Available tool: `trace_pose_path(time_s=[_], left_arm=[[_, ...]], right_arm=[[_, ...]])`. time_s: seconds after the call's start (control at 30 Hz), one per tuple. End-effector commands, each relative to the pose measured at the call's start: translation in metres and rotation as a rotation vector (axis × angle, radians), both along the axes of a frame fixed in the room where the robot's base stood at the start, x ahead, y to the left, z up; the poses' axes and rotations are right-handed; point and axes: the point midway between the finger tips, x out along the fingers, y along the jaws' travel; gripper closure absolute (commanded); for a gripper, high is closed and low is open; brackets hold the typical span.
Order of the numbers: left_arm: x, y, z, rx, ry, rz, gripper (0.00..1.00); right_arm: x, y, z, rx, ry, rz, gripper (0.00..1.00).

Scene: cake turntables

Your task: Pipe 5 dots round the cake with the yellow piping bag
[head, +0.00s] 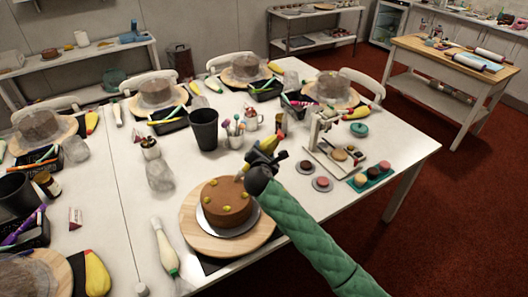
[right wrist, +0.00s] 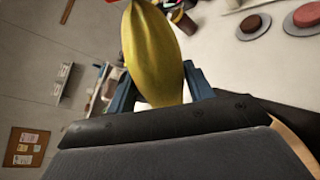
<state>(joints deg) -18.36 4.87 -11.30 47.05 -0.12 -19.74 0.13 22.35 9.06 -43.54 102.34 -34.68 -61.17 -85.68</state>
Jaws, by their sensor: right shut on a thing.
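The brown cake (head: 227,203) sits on a white board on a round wooden turntable (head: 191,222) near the table's front. Several yellow dots show on its top, spread around near the rim. My right gripper (head: 263,160) is shut on the yellow piping bag (head: 269,144). The bag is tilted, and its lower end points down towards the back right rim of the cake; I cannot tell whether the tip touches. In the right wrist view the yellow bag (right wrist: 157,50) lies between the two fingers. My left gripper is not in view.
A white-and-green piping bag (head: 164,247) lies left of the turntable. A black cup (head: 204,130), a clear crumpled bag (head: 160,176) and a pot of tools stand behind. A white stand (head: 322,130) and small cakes on plates (head: 322,184) are at right. Other cake stations fill the back and left.

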Motion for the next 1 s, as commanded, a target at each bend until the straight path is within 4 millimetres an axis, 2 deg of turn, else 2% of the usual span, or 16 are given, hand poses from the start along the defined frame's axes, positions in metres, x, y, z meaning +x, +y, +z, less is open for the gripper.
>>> trace_pose_path(time_s=[1.0], left_arm=[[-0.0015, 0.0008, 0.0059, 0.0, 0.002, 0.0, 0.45]], right_arm=[[0.0, 0.0, 0.004, 0.0, -0.001, 0.001, 0.72]])
